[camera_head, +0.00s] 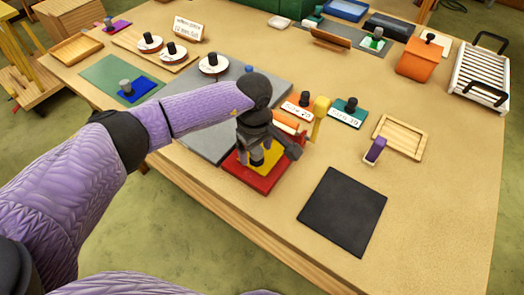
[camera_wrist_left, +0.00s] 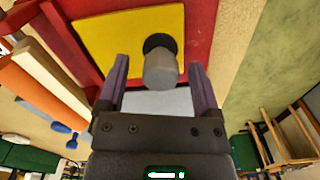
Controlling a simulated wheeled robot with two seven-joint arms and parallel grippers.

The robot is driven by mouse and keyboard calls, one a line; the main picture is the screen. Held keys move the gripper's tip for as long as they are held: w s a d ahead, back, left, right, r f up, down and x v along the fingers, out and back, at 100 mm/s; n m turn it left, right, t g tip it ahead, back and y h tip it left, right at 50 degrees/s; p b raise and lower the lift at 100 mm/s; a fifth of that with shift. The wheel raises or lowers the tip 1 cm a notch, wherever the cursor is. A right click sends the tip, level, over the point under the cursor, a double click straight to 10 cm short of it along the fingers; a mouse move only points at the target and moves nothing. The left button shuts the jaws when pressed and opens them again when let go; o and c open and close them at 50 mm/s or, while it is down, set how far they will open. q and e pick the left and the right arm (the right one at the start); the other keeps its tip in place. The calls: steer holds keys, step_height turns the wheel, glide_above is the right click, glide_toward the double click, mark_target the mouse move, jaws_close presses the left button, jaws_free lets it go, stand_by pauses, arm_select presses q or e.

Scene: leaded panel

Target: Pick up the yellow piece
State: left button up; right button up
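The yellow piece (camera_head: 270,170) is a flat plate lying within a red piece (camera_head: 268,184) near the table's front edge. In the left wrist view the yellow piece (camera_wrist_left: 105,40) shows large, with a grey knob (camera_wrist_left: 161,70) on a black base standing on it. My left gripper (camera_head: 258,160) is above the yellow piece and covers part of it. In the left wrist view its fingers (camera_wrist_left: 159,72) are apart on either side of the knob, with gaps on both sides. My right gripper is not in view.
A grey board (camera_head: 207,140) lies beside the red piece. An orange piece (camera_head: 297,107) and a teal piece (camera_head: 347,113), both with knobs, stand behind the gripper. A black mat (camera_head: 343,210) lies to the right, with a wooden tray (camera_head: 401,137) beyond. Table around the mat is clear.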

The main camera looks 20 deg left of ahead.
arm_select(q)
jaws_close()
steer(key=shift+r, duration=0.15)
steer(key=shift+r, duration=0.4)
step_height(320, 180, up, 2)
steer(key=shift+w+r, duration=0.1)
steer(key=shift+r, duration=0.1)
steer(key=s+d, duration=0.2)
steer(key=d, duration=0.3)
steer(key=s+d, duration=0.2)
steer(key=d, duration=0.4)
steer(key=s+d+b, duration=0.1)
steer(key=s+d, duration=0.1)
steer(key=d, duration=0.4)
steer(key=shift+s, duration=0.15)
